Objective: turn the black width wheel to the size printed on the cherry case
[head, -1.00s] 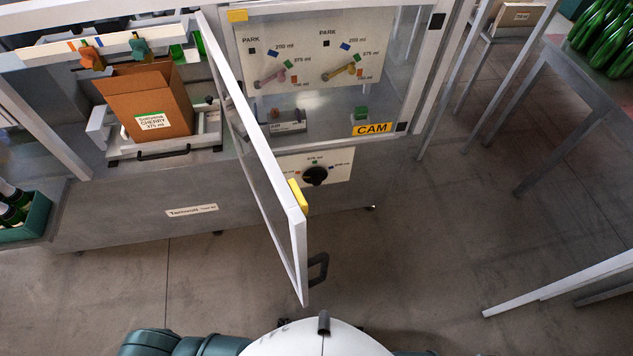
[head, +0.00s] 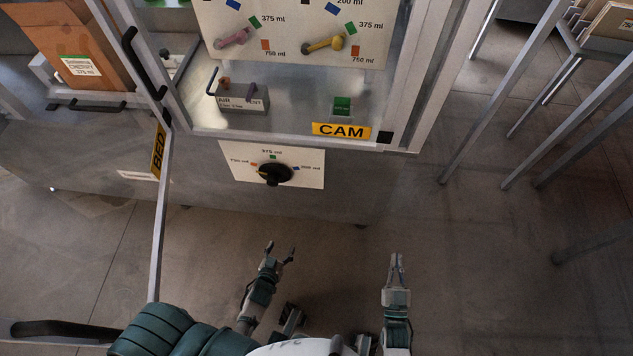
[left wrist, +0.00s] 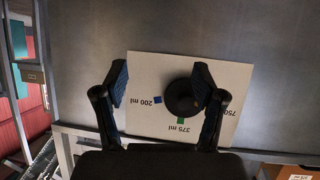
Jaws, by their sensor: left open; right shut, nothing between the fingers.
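The black width wheel (head: 272,173) sits on a cream plate (head: 306,168) on the machine's front, below the CAM sign. The plate has marks for 750 ml at left, 375 ml in green at top and 200 ml in blue at right. I cannot tell its pointer setting. The cherry case (head: 88,38) stands at upper left; its label reads 375 ml. My left gripper (head: 280,249) is open and empty, below and apart from the wheel. In the left wrist view the wheel (left wrist: 180,101) appears between the fingers, partly behind the right one. My right gripper (head: 396,257) is shut and empty.
Above are a yellow CAM sign (head: 341,131) and a panel with coloured levers (head: 324,43). Metal table legs (head: 515,105) stand at right. The floor before the wheel is clear.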

